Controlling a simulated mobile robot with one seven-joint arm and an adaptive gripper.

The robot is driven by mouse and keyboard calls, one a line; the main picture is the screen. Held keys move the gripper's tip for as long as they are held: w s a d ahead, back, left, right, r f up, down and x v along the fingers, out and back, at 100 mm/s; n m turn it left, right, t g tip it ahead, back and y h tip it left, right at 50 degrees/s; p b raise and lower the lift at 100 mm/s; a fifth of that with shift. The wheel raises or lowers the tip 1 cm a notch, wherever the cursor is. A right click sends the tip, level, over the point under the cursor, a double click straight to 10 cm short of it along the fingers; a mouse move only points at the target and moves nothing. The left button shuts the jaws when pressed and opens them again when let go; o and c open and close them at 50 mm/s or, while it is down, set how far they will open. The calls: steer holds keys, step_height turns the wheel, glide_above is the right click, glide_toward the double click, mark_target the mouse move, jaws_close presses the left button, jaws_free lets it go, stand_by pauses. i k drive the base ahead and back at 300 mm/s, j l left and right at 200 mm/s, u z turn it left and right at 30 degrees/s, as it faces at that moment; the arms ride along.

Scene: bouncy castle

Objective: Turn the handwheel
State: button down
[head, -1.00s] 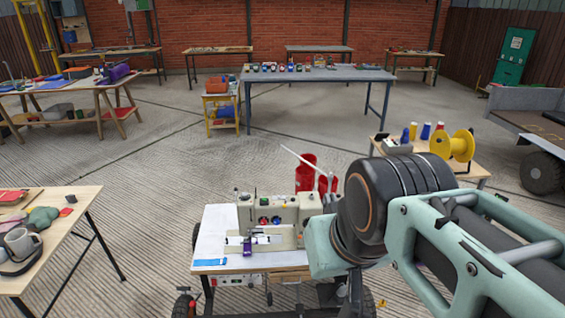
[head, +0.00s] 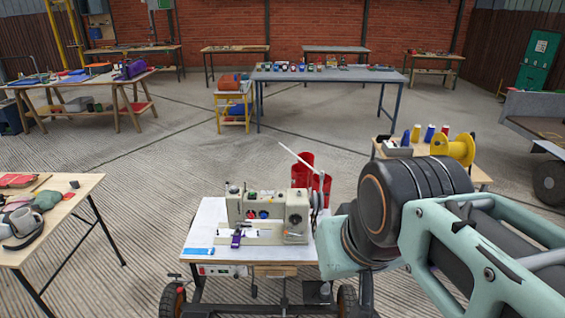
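The sewing machine (head: 266,212) is a beige industrial one on a small white-topped wheeled table (head: 205,228). Its handwheel (head: 317,201) is at the right end of the machine, small and dark in the head view, close to the left edge of my arm. My arm comes in from the right, with its black joint and mint-green link just right of the machine. A dark part below the link (head: 366,290) looks like part of my gripper. Its fingertips do not show, so whether it is open or touches anything is hidden.
A red container (head: 301,170) stands behind the machine. A side table with a yellow spool (head: 454,148) and thread cones is behind my arm. A wooden table (head: 75,215) with a mug is at left. Bare concrete floor lies between that table and the machine.

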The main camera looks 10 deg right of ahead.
mark_target(321, 201)
steer(key=k+l, duration=0.1)
steer(key=l, duration=0.3)
steer(key=k+l+u, duration=0.1)
steer(key=l, duration=0.25)
steer(key=k+l, duration=0.15)
steer(key=l, duration=0.2)
steer(key=k+l, duration=0.1)
steer(key=l, duration=0.3)
steer(key=i+l+u, duration=0.1)
steer(key=l, duration=0.25)
steer(key=i+l+u, duration=0.15)
steer(key=l, duration=0.2)
steer(key=i+l+u, duration=0.35)
steer(key=i+l, duration=0.95)
steer(key=l, duration=0.2)
steer(key=i+l, duration=0.15)
steer(key=l, duration=0.15)
steer(key=i+l+u, duration=0.1)
steer(key=l, duration=0.2)
steer(key=j+u, duration=0.1)
steer(key=k+j, duration=0.05)
